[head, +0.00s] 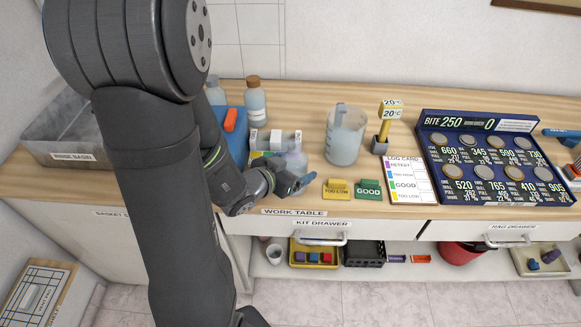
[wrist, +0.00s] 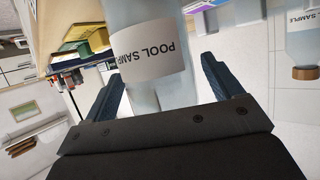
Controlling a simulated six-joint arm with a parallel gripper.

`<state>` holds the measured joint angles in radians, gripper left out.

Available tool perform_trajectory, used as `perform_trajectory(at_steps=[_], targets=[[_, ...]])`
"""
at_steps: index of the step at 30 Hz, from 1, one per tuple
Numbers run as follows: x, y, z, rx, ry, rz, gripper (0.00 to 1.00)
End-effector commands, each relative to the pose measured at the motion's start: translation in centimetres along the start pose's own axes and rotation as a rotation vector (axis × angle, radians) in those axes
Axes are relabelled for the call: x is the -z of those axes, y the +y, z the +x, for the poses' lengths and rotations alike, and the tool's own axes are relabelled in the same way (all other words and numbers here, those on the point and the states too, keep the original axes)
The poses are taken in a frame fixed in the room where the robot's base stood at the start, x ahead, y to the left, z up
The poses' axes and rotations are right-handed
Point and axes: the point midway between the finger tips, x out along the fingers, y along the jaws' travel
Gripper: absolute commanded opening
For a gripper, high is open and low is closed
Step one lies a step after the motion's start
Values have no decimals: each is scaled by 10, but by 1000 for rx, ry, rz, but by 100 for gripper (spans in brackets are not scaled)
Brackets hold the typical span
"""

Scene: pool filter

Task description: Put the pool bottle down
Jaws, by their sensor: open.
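The pool bottle (wrist: 152,55) is clear, with a white label reading POOL SAMPLE. In the wrist view it stands between the two dark blue fingers of my gripper (wrist: 162,85). The fingers are open, with a gap visible at the right side of the bottle. In the head view my gripper (head: 292,187) is low over the front of the work table (head: 293,211), and a pale clear bottle (head: 297,160) shows just behind it. My arm and gripper hide part of it, so its base contact is not clear.
A brown-capped sample bottle (head: 255,103) stands at the back. A beaker (head: 345,135), the yellow TOO LOW block (head: 338,189) and green GOOD block (head: 368,190) are to the right. A blue container (head: 234,130) is left of the gripper. The rinse basin (head: 70,157) is far left.

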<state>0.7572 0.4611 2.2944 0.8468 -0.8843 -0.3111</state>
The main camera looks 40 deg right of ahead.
Motion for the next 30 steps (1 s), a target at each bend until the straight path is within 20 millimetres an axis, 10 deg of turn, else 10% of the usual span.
perform_trajectory(at_steps=[30], targets=[[3,-1,-118,0,3,0,85]])
